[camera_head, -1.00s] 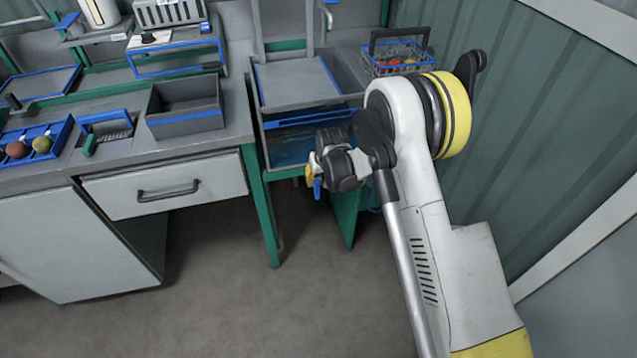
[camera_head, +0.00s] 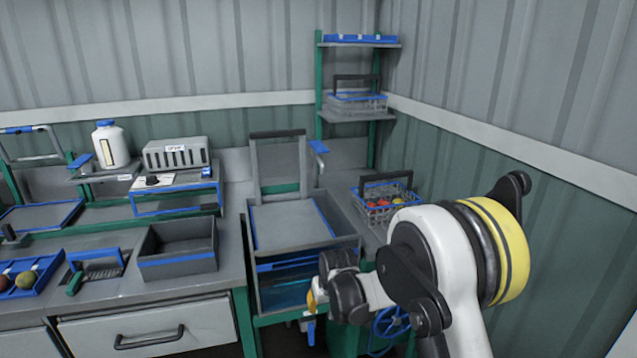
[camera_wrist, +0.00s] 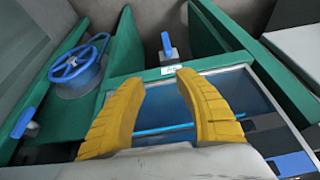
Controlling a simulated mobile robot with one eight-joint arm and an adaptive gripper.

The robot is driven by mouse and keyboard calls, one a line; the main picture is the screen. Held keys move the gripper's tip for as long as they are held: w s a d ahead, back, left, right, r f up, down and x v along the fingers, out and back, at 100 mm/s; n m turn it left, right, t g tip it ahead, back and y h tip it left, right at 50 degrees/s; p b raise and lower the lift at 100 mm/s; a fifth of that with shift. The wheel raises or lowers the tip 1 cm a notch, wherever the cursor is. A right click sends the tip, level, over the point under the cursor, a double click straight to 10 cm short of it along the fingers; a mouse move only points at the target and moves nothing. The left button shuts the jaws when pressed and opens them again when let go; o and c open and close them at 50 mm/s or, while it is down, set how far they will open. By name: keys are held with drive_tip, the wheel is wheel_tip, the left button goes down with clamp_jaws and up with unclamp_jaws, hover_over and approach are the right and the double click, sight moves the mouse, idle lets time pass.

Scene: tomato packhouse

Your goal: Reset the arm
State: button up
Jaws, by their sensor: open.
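My arm is folded at the right of the head view, with my gripper (camera_head: 314,301) low in front of the grey and blue bin station (camera_head: 356,242). In the wrist view my gripper (camera_wrist: 163,100) shows two yellow ribbed fingers, spread apart with nothing between them. Below and beyond the fingers is a blue-lined basin (camera_wrist: 240,88) in a green frame. In the head view the fingers are small and partly hidden by the wrist.
A blue handwheel (camera_head: 390,322) is close to my arm; it also shows in the wrist view (camera_wrist: 78,62). A wire basket (camera_head: 393,207) holds red and yellow produce. A grey bin (camera_head: 147,252) and blue tray (camera_head: 45,284) stand on the left bench. A corrugated wall (camera_head: 540,100) is at right.

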drive_tip(key=s+d+r+m+t, duration=0.1)
drive_tip(key=s+d+r, duration=0.5)
drive_tip(key=s+r, duration=0.3)
drive_tip(key=s+d+r, duration=0.5)
drive_tip(key=s+r, duration=0.1)
drive_tip(key=r, duration=0.6)
drive_tip(key=s+d+m, duration=0.1)
drive_tip(key=s+d, duration=0.2)
drive_tip(key=s, duration=0.6)
drive_tip(key=s+d+r+t+h, duration=0.1)
drive_tip(key=s+d, duration=0.2)
drive_tip(key=s, duration=0.6)
drive_tip(key=shift+s+d+m+t, duration=0.3)
drive_tip(key=shift+s+m, duration=0.05)
drive_tip(key=shift+m, duration=0.05)
